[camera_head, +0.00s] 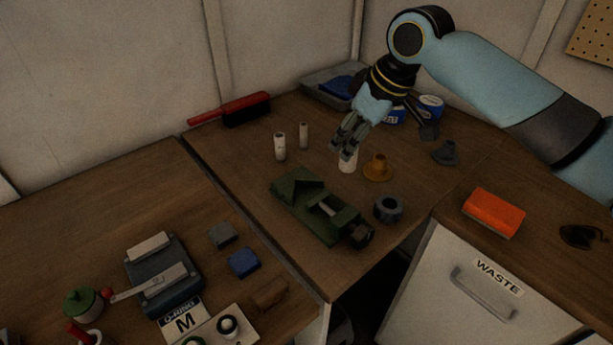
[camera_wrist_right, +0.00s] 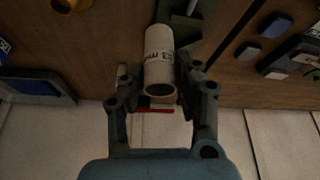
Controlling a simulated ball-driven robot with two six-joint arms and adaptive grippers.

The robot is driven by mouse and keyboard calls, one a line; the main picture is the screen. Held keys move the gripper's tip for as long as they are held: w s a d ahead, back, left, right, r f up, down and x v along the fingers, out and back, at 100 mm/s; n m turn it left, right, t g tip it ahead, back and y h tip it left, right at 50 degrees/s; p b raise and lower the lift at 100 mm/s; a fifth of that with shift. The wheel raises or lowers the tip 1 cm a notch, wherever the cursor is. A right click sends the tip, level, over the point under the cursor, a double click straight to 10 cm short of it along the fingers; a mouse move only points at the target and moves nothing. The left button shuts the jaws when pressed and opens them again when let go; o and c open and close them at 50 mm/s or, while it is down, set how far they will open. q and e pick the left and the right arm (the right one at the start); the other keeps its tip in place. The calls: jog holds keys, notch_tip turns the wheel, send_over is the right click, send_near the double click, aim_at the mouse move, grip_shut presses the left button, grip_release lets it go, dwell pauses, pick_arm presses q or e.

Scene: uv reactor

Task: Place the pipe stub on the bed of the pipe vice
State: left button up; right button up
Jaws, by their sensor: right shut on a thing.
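A white pipe stub (camera_head: 348,162) with dark lettering is held between the fingers of my right gripper (camera_head: 347,146). In the right wrist view the stub (camera_wrist_right: 158,58) sits lengthwise between the two fingers of the gripper (camera_wrist_right: 160,88), its open end facing the camera. The green pipe vice (camera_head: 299,205) lies on the table just in front of the stub, lower left in the head view. Part of the vice (camera_wrist_right: 181,30) shows beyond the stub in the wrist view. The stub is apart from the vice bed. My left gripper is not in view.
Two slimmer white cylinders (camera_head: 280,147) stand left of the gripper. An orange-brown flanged part (camera_head: 377,168) and a grey ring (camera_head: 389,208) stand right of the vice. A red brush (camera_head: 240,109) and a grey tray (camera_head: 318,82) lie behind. An orange block (camera_head: 493,213) is right.

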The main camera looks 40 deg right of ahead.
send_over(306, 195)
notch_tip(306, 195, down, 5)
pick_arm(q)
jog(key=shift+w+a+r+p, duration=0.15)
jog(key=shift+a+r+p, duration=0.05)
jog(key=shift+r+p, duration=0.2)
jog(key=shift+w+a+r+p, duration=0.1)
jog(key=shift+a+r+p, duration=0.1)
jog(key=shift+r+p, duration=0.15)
pick_arm(e)
jog(key=shift+f, duration=1.95)
jog(key=o, duration=1)
jog(key=shift+f, duration=0.1)
jog(key=shift+c, duration=0.2)
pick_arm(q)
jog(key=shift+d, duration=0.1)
pick_arm(e)
jog(key=v, duration=1.2)
jog(key=shift+w, duration=0.1)
